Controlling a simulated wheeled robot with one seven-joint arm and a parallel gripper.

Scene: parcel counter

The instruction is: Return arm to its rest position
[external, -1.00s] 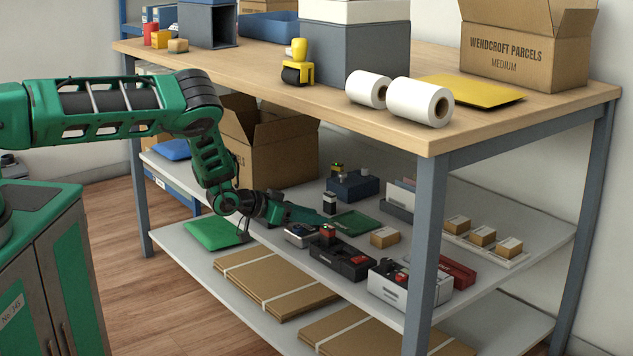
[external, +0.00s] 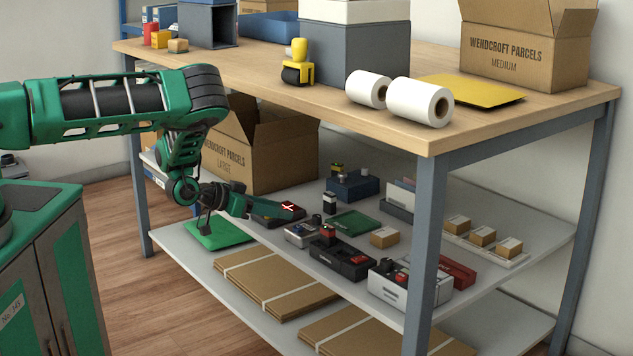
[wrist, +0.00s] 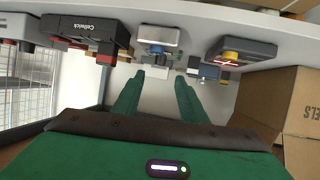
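My gripper (external: 268,207) is level over the front left part of the lower shelf (external: 345,290), at the end of my bent green arm. In the wrist view its two green fingers (wrist: 160,85) are apart, with nothing held between them. A dark device with a red and white mark (external: 285,211) is close by the fingertips in the external view; it also shows to the right of the fingers in the wrist view (wrist: 235,52). Whether the fingers touch anything is not clear.
The wooden counter top (external: 545,110) overhangs the shelf. A large open carton (external: 280,160) stands behind my gripper. Several devices, including a black one (external: 340,258) and a white one (external: 395,282), are to the right. Flat cardboard (external: 275,285) lies below.

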